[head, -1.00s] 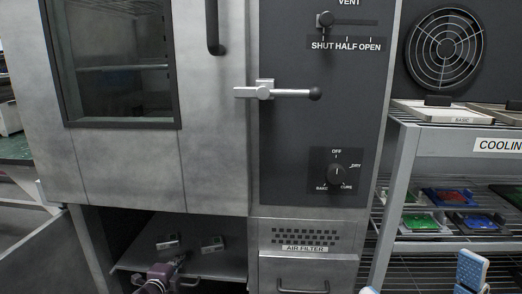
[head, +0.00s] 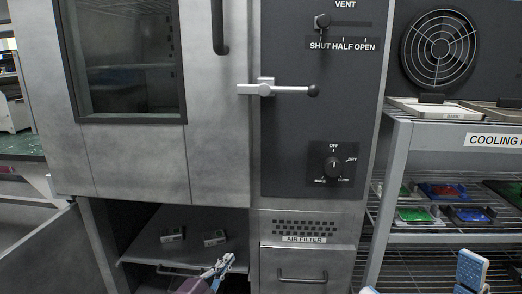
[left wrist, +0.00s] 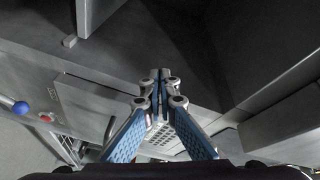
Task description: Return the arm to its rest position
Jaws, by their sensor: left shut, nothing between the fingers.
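My left gripper (head: 226,262) is low in the head view, in front of the open lower compartment of the grey oven cabinet (head: 215,160). Its blue and pale fingers are shut and empty. In the left wrist view the same gripper (left wrist: 160,76) has its fingertips together, with nothing between them. My right gripper (head: 420,284) is at the bottom right edge of the head view. Its two blue and white fingers are wide apart, and most of it is cut off. Two small metal blocks, a left one (head: 172,235) and a right one (head: 214,238), rest inside the compartment.
The lower compartment's door (head: 45,262) stands open at the left. A handle lever (head: 290,91) sticks out from the cabinet front. A drawer handle (head: 303,279) is below the air filter grille. A wire cooling rack (head: 400,160) with several coloured pieces stands at the right.

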